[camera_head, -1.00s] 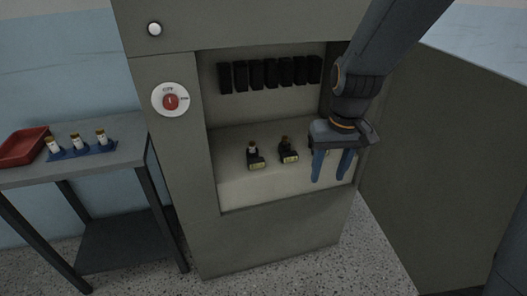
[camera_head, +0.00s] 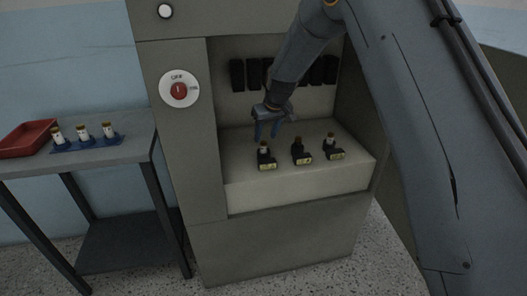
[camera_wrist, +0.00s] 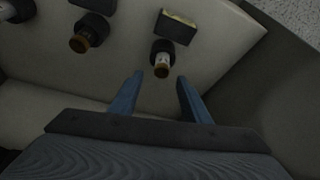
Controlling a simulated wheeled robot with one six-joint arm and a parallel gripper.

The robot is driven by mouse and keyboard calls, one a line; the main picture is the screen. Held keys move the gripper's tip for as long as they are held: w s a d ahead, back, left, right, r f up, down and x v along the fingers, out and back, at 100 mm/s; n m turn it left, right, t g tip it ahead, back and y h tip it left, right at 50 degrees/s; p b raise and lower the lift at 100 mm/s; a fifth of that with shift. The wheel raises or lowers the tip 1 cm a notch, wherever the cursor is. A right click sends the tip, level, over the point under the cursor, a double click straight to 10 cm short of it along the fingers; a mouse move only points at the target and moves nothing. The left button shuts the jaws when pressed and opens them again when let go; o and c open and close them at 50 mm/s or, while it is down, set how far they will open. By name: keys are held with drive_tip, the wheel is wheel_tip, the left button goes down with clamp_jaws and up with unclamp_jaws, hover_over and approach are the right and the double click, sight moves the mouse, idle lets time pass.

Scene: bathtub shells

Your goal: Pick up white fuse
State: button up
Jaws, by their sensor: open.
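My gripper (camera_head: 268,138) is open and empty, inside the cabinet recess just behind and above the left fuse. In the wrist view my gripper (camera_wrist: 156,80) has its two blue fingers apart, with a white fuse (camera_wrist: 162,64) with a brownish cap between and just beyond their tips. This fuse (camera_head: 264,147) stands upright in the left black holder (camera_head: 267,163) with a yellow label. The middle holder has a brown, dark fuse (camera_head: 301,143), seen also in the wrist view (camera_wrist: 82,42). The right holder has another whitish fuse (camera_head: 330,141).
Several black blocks (camera_head: 237,74) hang on the recess's back wall, close behind my arm. A red rotary switch (camera_head: 179,90) is on the cabinet front. A side table (camera_head: 100,154) at left carries a red tray (camera_head: 25,139) and a blue rack (camera_head: 88,144) with three white fuses.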

sight(264, 142)
drive_tip(key=x, duration=0.4)
drive_tip(key=shift+s+a+f, duration=0.1)
drive_tip(key=shift+f, duration=0.35)
drive_tip(key=shift+c, duration=0.4)
clamp_jaws()
